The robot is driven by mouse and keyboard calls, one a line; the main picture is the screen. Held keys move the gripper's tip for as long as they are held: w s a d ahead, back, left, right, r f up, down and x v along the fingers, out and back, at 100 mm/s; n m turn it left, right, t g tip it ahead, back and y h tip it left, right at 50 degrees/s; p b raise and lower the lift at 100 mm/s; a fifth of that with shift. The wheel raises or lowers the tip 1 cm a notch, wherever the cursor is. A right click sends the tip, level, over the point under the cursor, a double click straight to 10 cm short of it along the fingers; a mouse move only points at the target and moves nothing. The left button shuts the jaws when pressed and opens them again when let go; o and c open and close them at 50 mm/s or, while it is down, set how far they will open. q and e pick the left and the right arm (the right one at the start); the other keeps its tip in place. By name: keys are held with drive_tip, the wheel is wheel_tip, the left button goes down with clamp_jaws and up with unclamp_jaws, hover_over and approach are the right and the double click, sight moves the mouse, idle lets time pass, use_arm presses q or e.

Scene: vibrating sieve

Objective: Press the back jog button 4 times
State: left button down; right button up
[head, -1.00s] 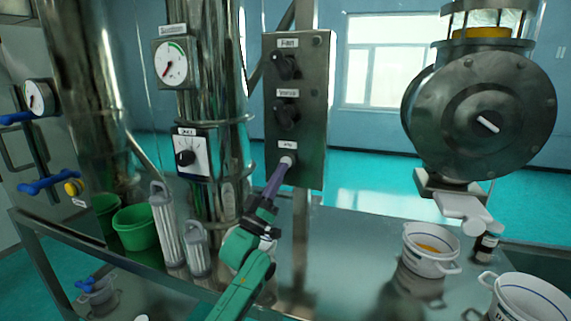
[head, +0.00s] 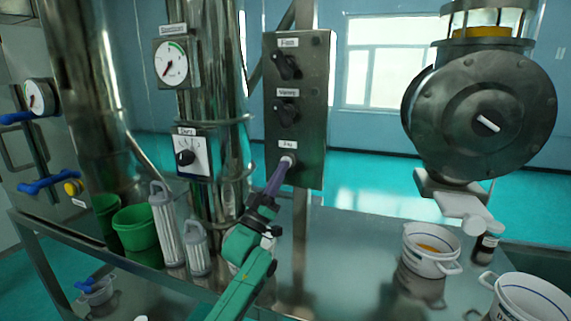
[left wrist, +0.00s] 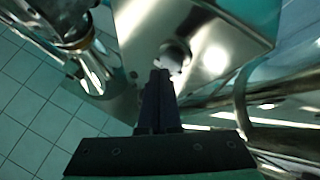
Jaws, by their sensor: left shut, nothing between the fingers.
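A grey metal control box (head: 312,130) hangs on a post in the head view. It carries two dark rotary knobs and, below a small label, a pale round button (head: 287,160) at the bottom. My left gripper (head: 281,172) is shut and empty, with its purple fingertips at the button. In the left wrist view the button (left wrist: 172,56) shows as a whitish round knob just beyond the closed fingertips (left wrist: 160,75). Tips and button look touching or nearly so; I cannot tell if it is pressed in. My right gripper is not in view.
A dial box (head: 193,154) and a gauge (head: 171,63) sit on the steel column to the left. Green buckets (head: 136,230) and metal filter cylinders (head: 167,225) stand on the bench. White tubs (head: 431,246) and a large round valve housing (head: 480,115) are at right.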

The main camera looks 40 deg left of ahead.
use_arm(q)
drive_tip(key=shift+w+a, duration=0.15)
drive_tip(key=shift+w, duration=0.3)
idle(0.3)
idle(0.3)
drive_tip(key=shift+s+d, duration=0.3)
drive_tip(key=shift+s, duration=0.55)
drive_tip(key=shift+s, duration=0.1)
drive_tip(key=s, duration=0.1)
drive_tip(key=s+d+p, duration=0.1)
drive_tip(key=s, duration=0.2)
drive_tip(key=shift+s+d+p, duration=0.25)
drive_tip(key=shift+d+p, duration=0.1)
drive_tip(key=shift+p, duration=0.05)
drive_tip(key=shift+f, duration=0.1)
